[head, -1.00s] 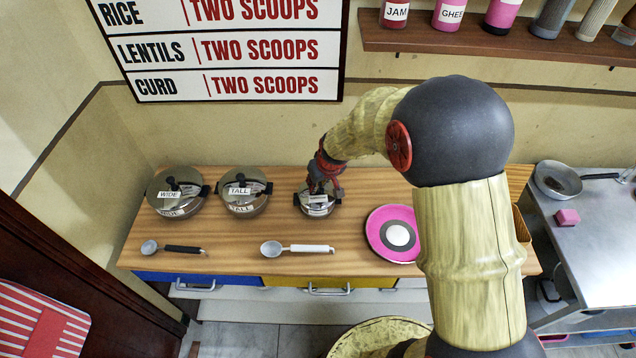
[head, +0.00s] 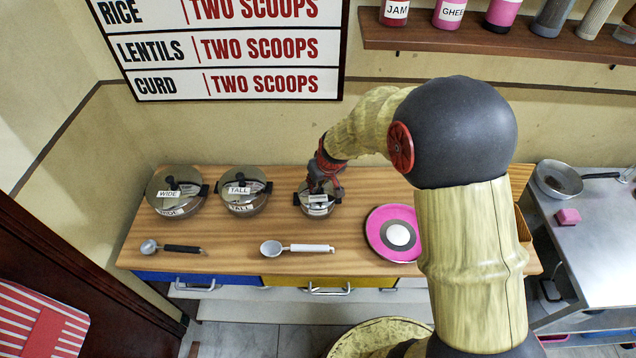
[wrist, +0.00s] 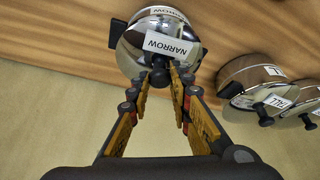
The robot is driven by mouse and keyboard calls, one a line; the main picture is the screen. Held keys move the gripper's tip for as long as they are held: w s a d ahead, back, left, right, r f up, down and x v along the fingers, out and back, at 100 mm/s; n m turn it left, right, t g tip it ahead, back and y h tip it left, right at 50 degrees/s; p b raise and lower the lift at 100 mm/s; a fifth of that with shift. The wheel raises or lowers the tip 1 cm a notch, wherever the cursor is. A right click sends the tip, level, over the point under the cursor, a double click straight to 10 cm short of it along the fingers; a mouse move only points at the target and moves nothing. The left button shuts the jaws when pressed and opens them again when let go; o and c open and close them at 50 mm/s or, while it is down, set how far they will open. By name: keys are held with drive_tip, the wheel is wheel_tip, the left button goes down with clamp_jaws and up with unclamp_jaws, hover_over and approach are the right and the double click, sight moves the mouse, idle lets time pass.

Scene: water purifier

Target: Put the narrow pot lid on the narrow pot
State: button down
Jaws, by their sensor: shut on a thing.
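The narrow pot (head: 319,211) is a small steel pot with dark side handles on the wooden counter. The narrow pot lid (head: 308,195) is shiny, with a white label, and sits over the pot's mouth. In the wrist view the lid (wrist: 135,42) reads NARROW, and the pot's own label shows behind it at the top edge. My gripper (head: 322,188) is above the lid. In the wrist view my gripper (wrist: 160,72) has its fingertips closed around the lid's dark knob. The lid looks level on the pot; whether its rim is fully seated is unclear.
A tall pot (head: 246,207) and a wide pot (head: 165,206), both lidded, stand to the left. Two ladles (head: 271,248) (head: 149,247) lie in front. A pink plate (head: 379,238) is at the right. A shelf of jars (head: 447,14) is above.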

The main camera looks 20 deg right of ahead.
drive_tip(key=shift+f+b, duration=0.5)
drive_tip(key=shift+f, duration=0.1)
idle(0.3)
drive_tip(key=c, duration=1.9)
unclamp_jaws()
drive_tip(key=p+v, duration=0.6)
drive_tip(key=v, duration=0.5)
